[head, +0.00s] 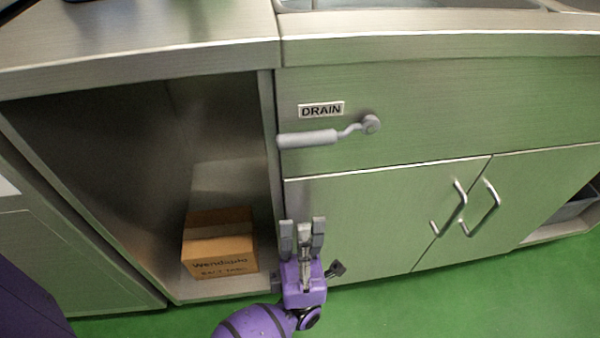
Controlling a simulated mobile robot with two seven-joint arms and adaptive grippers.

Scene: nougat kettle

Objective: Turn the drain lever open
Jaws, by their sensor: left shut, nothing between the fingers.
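The drain lever (320,136) is a grey handle on the steel front panel, below a label reading DRAIN (321,109). Its thick grip points left and lies about level, and its thin bent stem runs right to a round pivot (371,124). My left gripper (303,222), with grey fingers on a purple wrist, is below the lever in front of the cabinet door. Its fingers point up toward the lever and hold nothing; it appears apart from the lever. My right gripper is not in the head view.
An open cabinet bay at left holds a cardboard box (219,246). Two cabinet doors with metal bar handles (450,208) (481,208) are right of my gripper. A steel counter (440,47) overhangs the panel. The floor (440,305) is green.

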